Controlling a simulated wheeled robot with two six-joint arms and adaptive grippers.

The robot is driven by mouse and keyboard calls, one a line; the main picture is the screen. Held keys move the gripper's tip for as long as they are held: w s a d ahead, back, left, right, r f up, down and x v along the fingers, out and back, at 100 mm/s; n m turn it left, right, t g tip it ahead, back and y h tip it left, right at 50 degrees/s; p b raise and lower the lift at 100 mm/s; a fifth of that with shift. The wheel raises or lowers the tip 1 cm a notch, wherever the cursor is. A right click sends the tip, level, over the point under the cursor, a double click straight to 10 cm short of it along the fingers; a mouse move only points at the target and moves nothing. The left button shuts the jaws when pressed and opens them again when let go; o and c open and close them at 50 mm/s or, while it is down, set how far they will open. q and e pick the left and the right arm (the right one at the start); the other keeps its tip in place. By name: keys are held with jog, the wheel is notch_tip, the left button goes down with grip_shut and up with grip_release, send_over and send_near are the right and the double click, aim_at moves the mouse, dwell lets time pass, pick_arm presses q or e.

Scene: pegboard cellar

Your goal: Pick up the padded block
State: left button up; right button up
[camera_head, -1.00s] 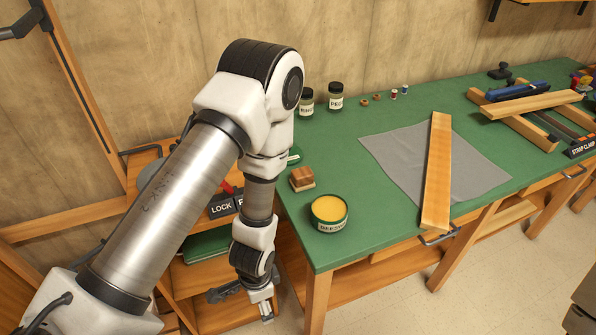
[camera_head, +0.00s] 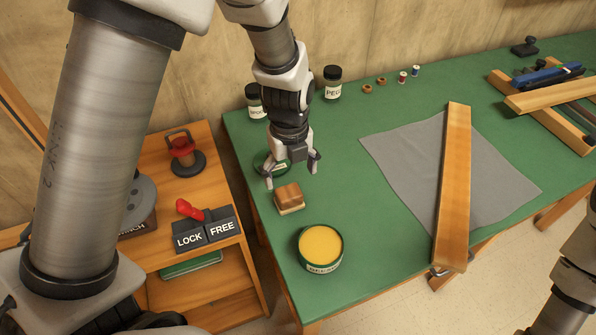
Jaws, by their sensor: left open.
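The padded block (camera_head: 289,198), a small brown wooden block with a paler layer at its base, sits on the green bench top (camera_head: 350,210) near its left edge. My left gripper (camera_head: 292,180) points down just behind and above the block, its two fingers spread apart and empty. The fingers look apart from the block, though the exact height is hard to judge. Part of my right arm shows at the lower right edge; its gripper is out of the picture.
An open beeswax tin (camera_head: 320,247) stands just in front of the block. A green lid (camera_head: 265,163) and jars (camera_head: 332,84) are behind. A long wooden bar (camera_head: 455,180) lies over a grey cloth (camera_head: 400,160). A side shelf holds a red-handled lever (camera_head: 190,209) with LOCK and FREE labels.

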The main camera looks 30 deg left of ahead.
aim_at(289, 192)
pick_arm(q)
jog(key=shift+w+r, duration=0.15)
jog(key=shift+w, duration=0.15)
jog(key=f, duration=0.1)
jog(key=s+f, duration=0.1)
jog(key=shift+s+f, duration=0.15)
jog(key=shift+f, duration=0.15)
jog(key=f, duration=0.4)
jog(key=shift+w+a+f+p, duration=0.25)
jog(key=shift+f+p, duration=0.1)
jog(key=shift+p, duration=0.05)
jog(key=shift+s+r, duration=0.1)
jog(key=shift+s, duration=0.05)
jog(key=shift+c, duration=1)
jog(key=c, duration=1.2)
notch_tip(289, 192, up, 10)
jog(key=o, duration=0.3)
